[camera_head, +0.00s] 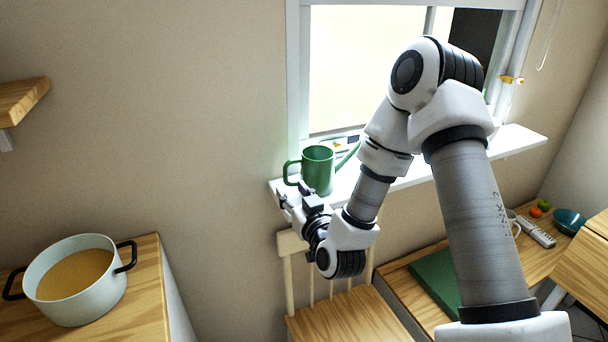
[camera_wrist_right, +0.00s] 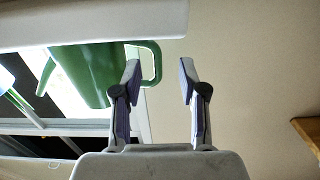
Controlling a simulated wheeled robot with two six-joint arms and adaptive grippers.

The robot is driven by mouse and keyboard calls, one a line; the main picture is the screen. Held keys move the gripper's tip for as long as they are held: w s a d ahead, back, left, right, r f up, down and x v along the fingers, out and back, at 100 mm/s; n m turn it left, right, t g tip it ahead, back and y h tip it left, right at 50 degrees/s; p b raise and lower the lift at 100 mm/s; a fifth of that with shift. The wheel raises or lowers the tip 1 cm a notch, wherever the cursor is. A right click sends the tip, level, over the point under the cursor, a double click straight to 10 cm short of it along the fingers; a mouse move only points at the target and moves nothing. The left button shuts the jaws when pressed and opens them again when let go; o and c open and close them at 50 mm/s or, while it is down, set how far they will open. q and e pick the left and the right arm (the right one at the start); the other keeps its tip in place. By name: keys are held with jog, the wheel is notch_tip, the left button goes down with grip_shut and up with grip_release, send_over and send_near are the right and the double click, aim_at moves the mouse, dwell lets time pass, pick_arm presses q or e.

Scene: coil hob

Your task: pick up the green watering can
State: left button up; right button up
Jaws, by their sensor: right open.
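The green watering can (camera_head: 318,171) stands upright on the white windowsill (camera_head: 410,178), its loop handle to the left and its spout to the right. My right gripper (camera_head: 293,193) is in front of the can's lower left side, below the handle. In the right wrist view the can (camera_wrist_right: 88,75) appears upside down at the left. There my right gripper (camera_wrist_right: 160,72) is open and empty, and one finger overlaps the handle (camera_wrist_right: 157,62). The handle's outer edge shows in the gap between the fingers. I cannot tell whether they touch. My left gripper is not in view.
A wooden chair (camera_head: 345,318) stands below the sill. A white pot (camera_head: 75,305) sits on the counter at left. At right, a wooden surface holds a green board (camera_head: 436,280), a remote (camera_head: 537,232) and a teal bowl (camera_head: 569,220). The window frame (camera_head: 298,75) rises behind the can.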

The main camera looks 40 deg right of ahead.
aim_at(286, 173)
jog(key=r, duration=0.1)
jog(key=p, duration=0.1)
jog(key=w+r, duration=0.1)
jog(key=shift+w+d+r, duration=0.1)
jog(key=shift+d+r, duration=0.2)
jog(key=shift+r, duration=0.05)
jog(key=x, duration=0.1)
jog(key=p+x, duration=0.1)
jog(key=x, duration=0.2)
jog(key=shift+w+d+f, duration=0.15)
jog(key=shift+w+f, duration=0.2)
jog(key=shift+s+r, duration=0.1)
jog(key=shift+s, duration=0.05)
jog(key=shift+s+r, duration=0.1)
jog(key=shift+s, duration=0.05)
jog(key=shift+c, duration=1.3)
grip_shut()
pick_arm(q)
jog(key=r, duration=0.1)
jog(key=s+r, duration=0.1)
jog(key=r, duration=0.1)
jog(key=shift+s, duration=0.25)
